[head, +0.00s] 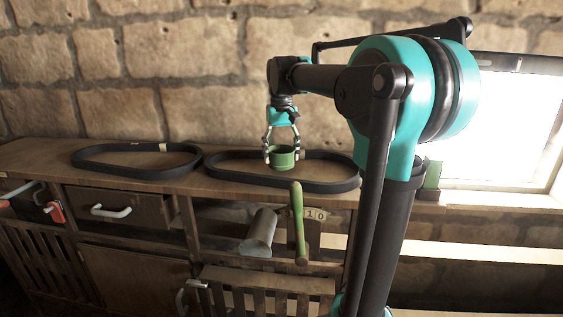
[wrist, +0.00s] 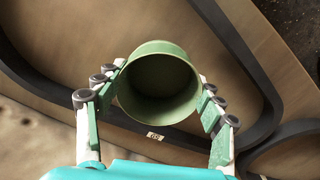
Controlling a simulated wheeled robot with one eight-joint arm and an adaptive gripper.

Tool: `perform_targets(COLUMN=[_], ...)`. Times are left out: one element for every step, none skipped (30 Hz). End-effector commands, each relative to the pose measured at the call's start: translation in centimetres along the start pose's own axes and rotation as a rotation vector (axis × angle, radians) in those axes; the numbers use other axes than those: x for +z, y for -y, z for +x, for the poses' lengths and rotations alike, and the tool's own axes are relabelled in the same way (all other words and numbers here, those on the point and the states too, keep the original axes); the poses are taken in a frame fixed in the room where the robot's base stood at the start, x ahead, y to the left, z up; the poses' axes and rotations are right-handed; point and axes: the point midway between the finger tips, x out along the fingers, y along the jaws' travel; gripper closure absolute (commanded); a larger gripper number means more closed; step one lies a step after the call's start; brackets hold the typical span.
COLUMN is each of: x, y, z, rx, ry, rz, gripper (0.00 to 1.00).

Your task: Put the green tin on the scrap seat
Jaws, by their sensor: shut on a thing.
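The green tin (head: 282,160) is a short open cup, held upright over the area within the right black belt loop (head: 335,184). My gripper (head: 281,150) is shut on it from above, with fingers on opposite sides. The wrist view looks into the empty tin (wrist: 158,85), with a gripper finger on each side. I cannot tell whether its base touches the bench top. A small pale label (wrist: 155,136) lies just below the tin in the wrist view. I cannot make out which place is the scrap seat.
Another black belt loop (head: 90,165) lies on the bench (head: 45,155) at the left. A stone wall stands behind; a bright window is right.

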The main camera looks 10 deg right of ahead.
Motion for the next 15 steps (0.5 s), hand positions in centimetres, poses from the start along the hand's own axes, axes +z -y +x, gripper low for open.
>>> perform_targets(x=[0.0, 0.0, 0.0, 0.0, 0.0, 0.0, 0.0, 0.0, 0.0, 0.0, 0.0, 0.0, 0.0, 0.0, 0.0], y=[0.0, 0.0, 0.0, 0.0, 0.0, 0.0, 0.0, 0.0, 0.0, 0.0, 0.0, 0.0, 0.0, 0.0, 0.0], z=[0.8, 1.2, 1.7, 2.0, 2.3, 2.4, 2.5, 2.4, 2.4, 2.4, 2.4, 2.4, 2.4, 2.5, 2.6], rx=[0.000, 0.000, 0.000, 0.000, 0.000, 0.000, 0.000, 0.000, 0.000, 0.000, 0.000, 0.000, 0.000, 0.000, 0.000], ry=[0.000, 0.000, 0.000, 0.000, 0.000, 0.000, 0.000, 0.000, 0.000, 0.000, 0.000, 0.000, 0.000, 0.000, 0.000], rz=[0.000, 0.000, 0.000, 0.000, 0.000, 0.000, 0.000, 0.000, 0.000, 0.000, 0.000, 0.000, 0.000, 0.000, 0.000], gripper=[0.61, 0.61, 0.61, 0.61, 0.61, 0.61, 0.61, 0.61, 0.61, 0.61, 0.61, 0.61, 0.61, 0.61, 0.61])
